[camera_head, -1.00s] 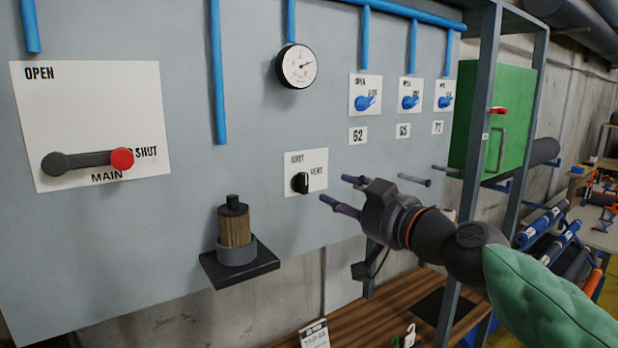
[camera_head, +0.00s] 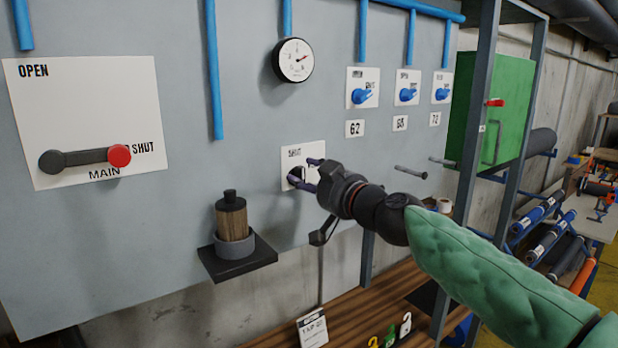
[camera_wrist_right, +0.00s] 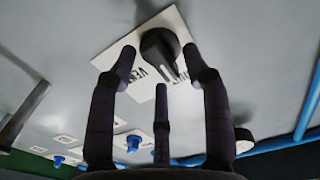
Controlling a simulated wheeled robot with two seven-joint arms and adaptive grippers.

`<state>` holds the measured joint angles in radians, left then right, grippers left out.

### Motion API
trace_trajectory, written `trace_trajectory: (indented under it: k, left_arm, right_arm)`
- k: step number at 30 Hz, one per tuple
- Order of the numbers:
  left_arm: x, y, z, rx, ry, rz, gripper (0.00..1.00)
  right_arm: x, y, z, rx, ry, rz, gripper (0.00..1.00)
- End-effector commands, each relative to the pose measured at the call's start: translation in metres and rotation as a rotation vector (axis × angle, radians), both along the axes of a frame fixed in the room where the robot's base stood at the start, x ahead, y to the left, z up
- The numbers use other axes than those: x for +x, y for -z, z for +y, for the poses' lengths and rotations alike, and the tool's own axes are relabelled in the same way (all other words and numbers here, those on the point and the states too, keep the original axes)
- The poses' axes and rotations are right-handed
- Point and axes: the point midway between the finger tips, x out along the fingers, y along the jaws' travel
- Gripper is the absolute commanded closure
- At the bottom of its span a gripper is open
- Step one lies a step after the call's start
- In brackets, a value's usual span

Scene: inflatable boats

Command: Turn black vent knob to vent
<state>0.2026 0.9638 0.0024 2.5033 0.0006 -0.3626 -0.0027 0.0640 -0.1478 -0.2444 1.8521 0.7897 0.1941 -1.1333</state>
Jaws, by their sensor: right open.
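The black vent knob (camera_head: 296,173) is on a white plate (camera_head: 314,151) on the grey panel, partly hidden by my fingers in the head view. In the wrist view the knob (camera_wrist_right: 157,46) is ahead of the fingertips, between the two side fingers. Its narrow end slants towards the lettering at lower right, which looks like SHUT; VENT is to the left. My right gripper (camera_head: 304,175) is open, its three fingers spread around the front of the knob. The wrist view also shows the gripper (camera_wrist_right: 160,71). I cannot tell whether any finger touches. My left gripper is not in view.
The main lever (camera_head: 88,158) with a red end is at left. A small shelf (camera_head: 238,262) holding a wooden-bodied cylinder sticks out left of the knob. A gauge (camera_head: 293,60) is above; several blue valves (camera_head: 362,95) and a peg (camera_head: 411,172) are to the right.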

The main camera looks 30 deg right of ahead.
Motion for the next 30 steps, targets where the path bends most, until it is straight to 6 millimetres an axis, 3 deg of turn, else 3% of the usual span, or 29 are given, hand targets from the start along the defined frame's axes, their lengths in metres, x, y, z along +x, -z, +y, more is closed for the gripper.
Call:
trace_trajectory:
  k: [2, 7, 20, 30]
  left_arm:
    - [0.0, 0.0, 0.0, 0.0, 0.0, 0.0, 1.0]
    - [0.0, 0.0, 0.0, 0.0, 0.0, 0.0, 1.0]
    - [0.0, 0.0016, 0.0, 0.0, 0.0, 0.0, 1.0]
    - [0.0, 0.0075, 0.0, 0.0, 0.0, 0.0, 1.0]
  right_arm:
    - [-0.0001, 0.0, 0.0, 0.0, 0.0, 0.0, 0.51]
    - [-0.0001, 0.0001, 0.0, 0.0, 0.0, 0.0, 0.99]
    - [0.0001, 0.0013, -0.0002, 0.046, 0.0, 0.005, 1.0]
    - [0.0002, 0.0031, -0.0022, 0.278, 0.0, 0.023, 1.0]
